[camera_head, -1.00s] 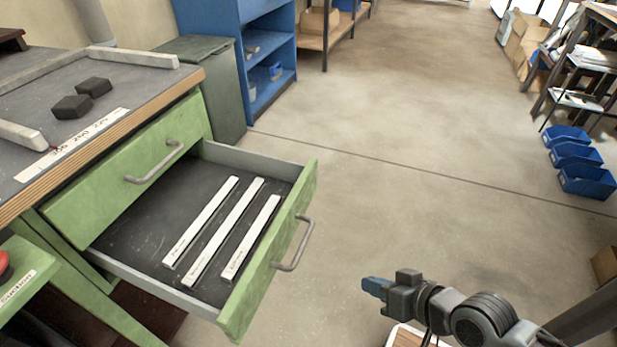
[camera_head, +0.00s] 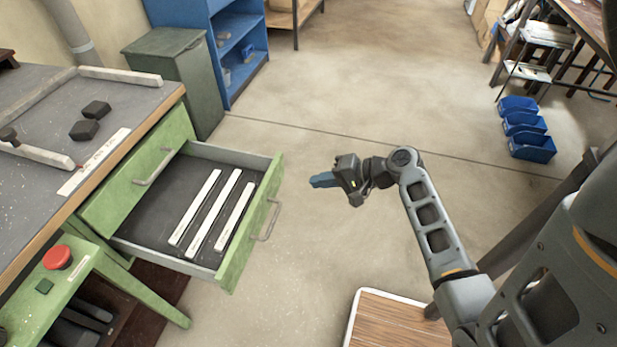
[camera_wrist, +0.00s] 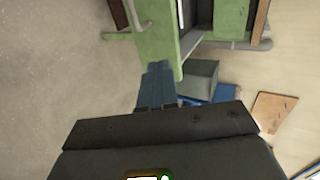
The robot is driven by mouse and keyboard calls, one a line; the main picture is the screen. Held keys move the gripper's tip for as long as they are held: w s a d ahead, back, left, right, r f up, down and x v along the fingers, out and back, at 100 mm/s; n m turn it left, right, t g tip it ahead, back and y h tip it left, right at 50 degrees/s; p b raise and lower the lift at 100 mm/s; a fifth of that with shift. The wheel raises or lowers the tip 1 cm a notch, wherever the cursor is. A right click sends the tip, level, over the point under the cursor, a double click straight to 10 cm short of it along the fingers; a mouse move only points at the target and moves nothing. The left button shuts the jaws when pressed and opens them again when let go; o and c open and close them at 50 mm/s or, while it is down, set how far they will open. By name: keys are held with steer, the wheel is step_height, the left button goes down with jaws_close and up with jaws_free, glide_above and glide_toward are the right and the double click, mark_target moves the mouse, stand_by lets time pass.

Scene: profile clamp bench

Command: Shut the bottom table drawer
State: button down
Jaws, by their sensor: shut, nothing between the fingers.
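The bottom table drawer (camera_head: 150,212) is pulled well out from the green bench in the head view. Its green front has a grey bar handle (camera_head: 267,221) facing right. Several pale labelled strips (camera_head: 210,215) lie in it. Above it, the upper drawer front (camera_head: 128,187) looks shut. My gripper (camera_head: 312,181) is shut and empty, with blue fingertips pointing left, to the right of the drawer front and apart from it. In the wrist view, its blue fingers (camera_wrist: 157,85) point at the green drawer front (camera_wrist: 160,35); the gap there is hard to judge.
The grey benchtop (camera_head: 50,120) holds black blocks (camera_head: 90,120) and pale rails. A red button (camera_head: 57,257) sits at lower left. A dark green bin (camera_head: 175,75) and blue shelf (camera_head: 235,50) stand behind. Blue bins (camera_head: 527,130) lie at right.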

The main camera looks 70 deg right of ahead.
glide_toward(269, 183)
step_height(269, 183, down, 3)
steer(key=w, duration=0.2)
steer(key=shift+w+a+p, duration=0.15)
steer(key=shift+w+p, duration=0.2)
steer(key=shift+w, duration=0.65)
steer(key=shift+w+f, duration=0.1)
steer(key=shift+w, duration=0.65)
steer(key=shift+w, duration=0.1)
steer(key=w+b, duration=0.2)
steer(key=w, duration=0.7)
steer(key=w+b, duration=0.2)
steer(key=w, duration=0.7)
steer(key=w+a+b, duration=0.1)
steer(key=w+b, duration=0.2)
steer(key=w, duration=0.7)
steer(key=shift+f, duration=0.1)
steer(key=shift+w, duration=0.7)
steer(key=shift+w+a+r+b, duration=0.1)
steer(key=shift+w+r+b, duration=0.1)
steer(key=shift+r+b, duration=0.1)
steer(key=shift+w, duration=0.1)
